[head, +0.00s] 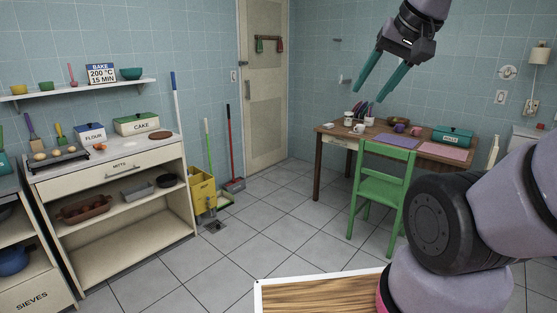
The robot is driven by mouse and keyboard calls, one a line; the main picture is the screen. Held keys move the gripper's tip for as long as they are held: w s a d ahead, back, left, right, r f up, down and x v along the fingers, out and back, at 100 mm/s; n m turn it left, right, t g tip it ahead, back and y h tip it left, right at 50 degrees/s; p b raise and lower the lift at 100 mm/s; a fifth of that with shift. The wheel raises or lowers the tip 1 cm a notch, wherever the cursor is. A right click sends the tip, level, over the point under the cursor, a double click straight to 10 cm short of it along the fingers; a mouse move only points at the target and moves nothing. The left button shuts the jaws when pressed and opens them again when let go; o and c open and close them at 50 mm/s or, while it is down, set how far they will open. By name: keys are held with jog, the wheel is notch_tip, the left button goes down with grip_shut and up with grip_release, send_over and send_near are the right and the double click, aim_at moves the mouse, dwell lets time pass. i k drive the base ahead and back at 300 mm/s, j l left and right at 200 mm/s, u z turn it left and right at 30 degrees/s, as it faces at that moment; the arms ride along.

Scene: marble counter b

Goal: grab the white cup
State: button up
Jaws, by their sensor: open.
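A small white cup (359,129) stands on the far wooden table (328,131), near its left end. Another small pale container (348,118) is just behind it to the left. My gripper (372,91) hangs in the upper right of the head view, its two teal fingers spread apart and pointing down and left. Nothing is between the fingers. In the picture the fingertips are above the cup, but the gripper looks much nearer to the camera and well apart from it. The cup is small, and its finer details are hard to tell.
A green chair (382,178) stands in front of the table. On the table are purple cups (399,127), a brown bowl (398,120), a purple mat (394,140) and a teal box (453,136). A shelf unit (120,250) stands left.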

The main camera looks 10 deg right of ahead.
aim_at(360, 128)
jog(key=i+j, duration=0.1)
jog(key=i, duration=2.4)
jog(key=i+j+z, duration=0.1)
jog(key=i+z, duration=0.35)
jog(key=i+j+z, duration=0.45)
jog(key=i, duration=0.2)
jog(key=i+j+z, duration=1.15)
jog(key=j+z, duration=0.15)
jog(key=j, duration=0.45)
